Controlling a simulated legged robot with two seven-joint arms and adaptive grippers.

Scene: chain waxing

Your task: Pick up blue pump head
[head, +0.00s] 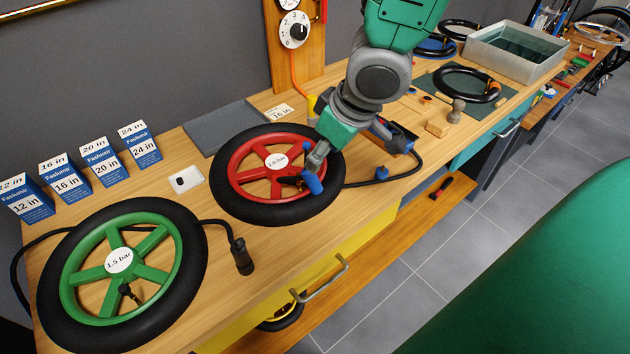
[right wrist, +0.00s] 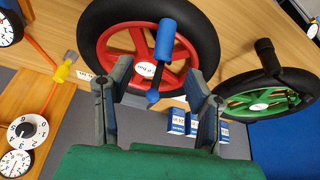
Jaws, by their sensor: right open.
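The blue pump head (right wrist: 166,38) looks like a blue cylinder with a dark stem and a small blue end, over the red wheel (right wrist: 135,42). In the head view the blue pump head (head: 313,183) is at the right part of the red wheel (head: 240,163), just under my right gripper (head: 316,165). My right gripper (right wrist: 158,75) is open, and its fingers are on either side of the stem and small end in the wrist picture. I cannot tell whether they touch it. My left gripper is not in view.
A smaller blue piece (head: 381,173) is by a black hose (head: 408,172) right of the red wheel. A green wheel (head: 125,262) lies at front left with a black hose end (head: 242,256). Blue boxes (head: 102,165) stand at the back left.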

